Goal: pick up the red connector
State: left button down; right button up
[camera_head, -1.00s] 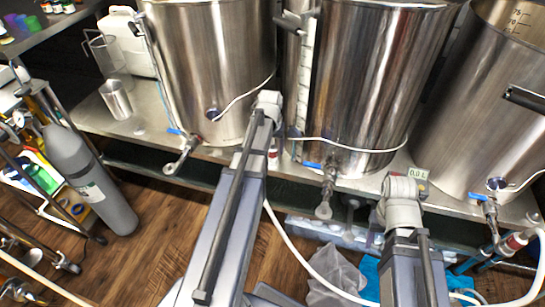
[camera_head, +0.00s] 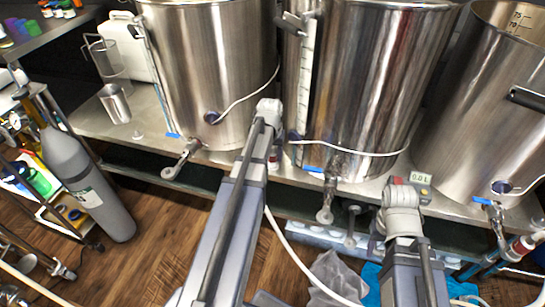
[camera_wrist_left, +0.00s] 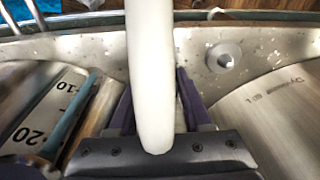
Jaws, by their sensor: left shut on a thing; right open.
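My left gripper (camera_head: 273,155) is low in front of the gap between the left and middle steel tanks, mostly hidden under my wrist. It is shut, and a small red patch of the red connector (camera_head: 274,151) shows there. In the left wrist view a thick white hose (camera_wrist_left: 152,60) runs between the two dark fingers of the gripper (camera_wrist_left: 155,95) and hides what they grip. The hose (camera_head: 290,243) hangs from below my left arm. My right gripper (camera_head: 376,228) is open, mostly hidden by its own wrist, below the middle tank's right side.
Steel tanks (camera_head: 365,80) with valves (camera_head: 327,200) stand on a metal bench (camera_head: 140,140). A red-and-white fitting (camera_head: 518,246) is at the right edge. A grey gas cylinder (camera_head: 85,185) stands left. A clear bag (camera_head: 335,275) lies low between my arms. Wood floor (camera_head: 150,255) is open at lower left.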

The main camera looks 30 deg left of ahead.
pick_arm(q)
jog(key=shift+r, duration=0.1)
dwell(0.3)
jog(key=shift+s+a+r+p, duration=0.15)
jog(key=shift+s+r+p, duration=0.05)
jog(key=shift+r+p, duration=0.3)
notch_tip(320, 180, up, 7)
jog(key=p, duration=0.7)
jog(key=shift+f, duration=0.15)
jog(key=s+a, duration=0.5)
jog(key=s, duration=0.3)
jog(key=s+a+b, duration=0.1)
jog(key=s+a, duration=0.4)
jog(key=s, duration=0.3)
jog(key=shift+s+f, duration=0.35)
jog(key=shift+f, duration=0.1)
jog(key=shift+a+r, duration=0.1)
jog(key=shift+r, duration=0.1)
notch_tip(320, 180, up, 4)
jog(key=p, duration=0.4)
jog(key=shift+r+p, duration=0.1)
jog(key=shift+p, duration=0.2)
jog(key=shift+s, duration=0.1)
